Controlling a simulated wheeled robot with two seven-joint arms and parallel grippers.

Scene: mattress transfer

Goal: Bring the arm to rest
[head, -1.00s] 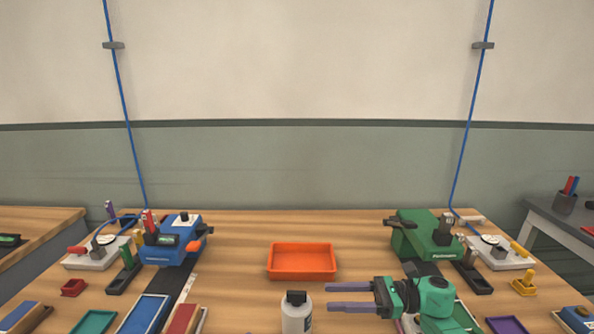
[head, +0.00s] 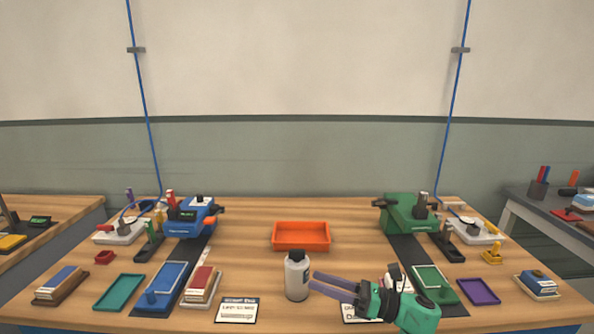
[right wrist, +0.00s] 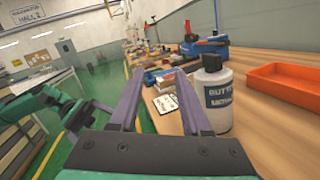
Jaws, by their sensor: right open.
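My right gripper (head: 335,285) is green with two long purple-grey fingers. It points left over the front right of the table, with its tips close to a white bottle with a black cap (head: 297,277). In the right wrist view its fingers (right wrist: 165,92) are spread apart with nothing between them, and the bottle (right wrist: 217,100) stands upright just right of them. I cannot tell whether a finger touches the bottle. My left gripper is not in the head view; a green arm part (right wrist: 60,105) shows at the left of the right wrist view.
An orange tray (head: 301,236) sits empty mid-table. A blue machine (head: 190,217) stands left and a green machine (head: 405,213) right. Trays and blocks line the front, including a teal tray (head: 119,292) and a purple tray (head: 478,291). A printed card (head: 236,310) lies left of the bottle.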

